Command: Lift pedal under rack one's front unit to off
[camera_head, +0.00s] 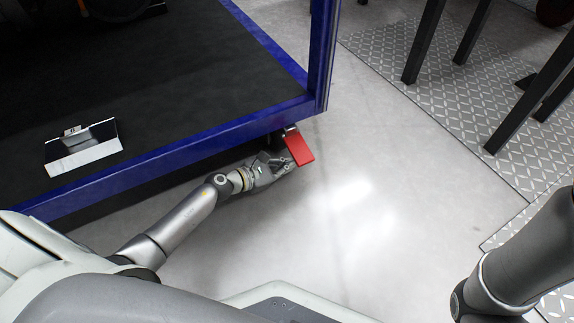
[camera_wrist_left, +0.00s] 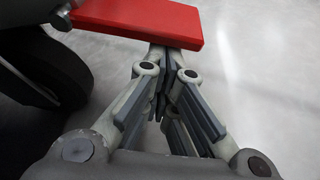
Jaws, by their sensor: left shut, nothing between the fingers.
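The red pedal (camera_head: 299,149) sticks out from under the front corner of the blue-framed rack (camera_head: 190,152), low above the floor. In the left wrist view the pedal (camera_wrist_left: 140,20) crosses the top of the picture, with a dark caster wheel (camera_wrist_left: 40,65) to its left. My left gripper (camera_head: 290,165) is shut and empty, close beside the pedal in the head view. In the wrist view its fingertips (camera_wrist_left: 162,52) reach the pedal's lower edge and their ends are hidden by it. I cannot tell whether they touch it. My right gripper is not in view.
A shiny metal bracket (camera_head: 82,146) lies on the rack's dark deck. Dark table legs (camera_head: 424,40) stand on a patterned metal floor plate (camera_head: 460,95) at the right. The grey floor (camera_head: 400,200) between rack and plate is clear.

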